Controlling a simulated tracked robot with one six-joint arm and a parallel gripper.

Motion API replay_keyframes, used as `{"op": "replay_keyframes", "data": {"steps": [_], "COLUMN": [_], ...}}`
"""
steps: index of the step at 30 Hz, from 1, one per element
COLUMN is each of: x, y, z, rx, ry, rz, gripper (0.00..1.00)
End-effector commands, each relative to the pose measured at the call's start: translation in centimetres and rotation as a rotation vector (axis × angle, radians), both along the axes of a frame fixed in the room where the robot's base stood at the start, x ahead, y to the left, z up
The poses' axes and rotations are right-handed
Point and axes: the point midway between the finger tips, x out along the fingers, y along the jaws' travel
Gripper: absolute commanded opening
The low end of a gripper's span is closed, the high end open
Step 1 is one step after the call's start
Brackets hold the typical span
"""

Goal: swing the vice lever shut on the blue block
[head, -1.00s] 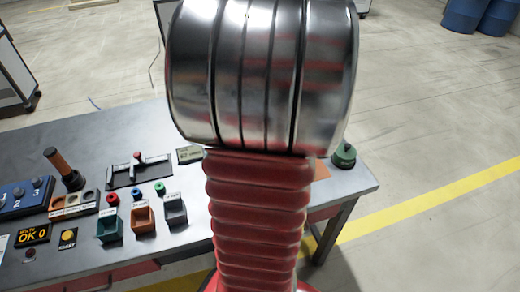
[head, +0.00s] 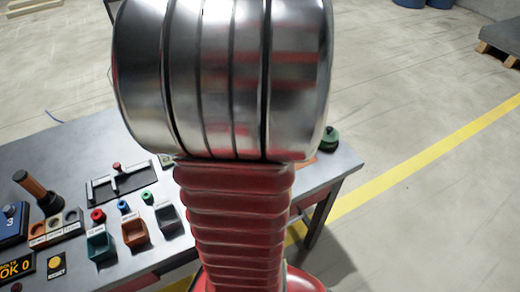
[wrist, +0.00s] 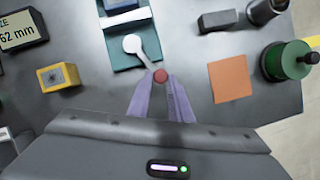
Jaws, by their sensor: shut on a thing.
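In the wrist view, the vice is a teal base (wrist: 151,53) with a pale jaw bar (wrist: 126,19) across it. The blue block (wrist: 121,4) shows only in part at the top edge, behind that bar. The pale lever (wrist: 136,46) runs from a round pivot down and right to a red knob (wrist: 160,75). The purple fingers of my gripper (wrist: 161,86) are shut on the red knob, one on each side. In the head view, my arm covers the vice, the block and the gripper.
An orange square (wrist: 231,80), a green spool (wrist: 285,61) and a dark block (wrist: 218,20) lie to the right. A yellow block (wrist: 58,77) and a size display (wrist: 20,30) are to the left. Coloured bins (head: 134,232) stand on the bench.

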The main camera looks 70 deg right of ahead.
Motion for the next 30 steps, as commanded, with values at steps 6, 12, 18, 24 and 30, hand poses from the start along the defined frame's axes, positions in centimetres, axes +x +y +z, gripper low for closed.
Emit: {"op": "replay_keyframes", "data": {"steps": [6,12,18,24,30], "x": [0.39,0.43,0.45,0.37,0.31], "y": [-0.14,-0.27,-0.36,-0.3,-0.23], "z": [0.19,0.31,0.4,0.35,0.27], "rx": [-0.006,-0.01,-0.013,-0.011,-0.008], "ry": [-0.004,-0.005,-0.006,-0.005,-0.003], "rz": [0.004,0.003,0.003,0.002,0.002], "gripper": [0.0,0.0,0.0,0.31,0.36]}}
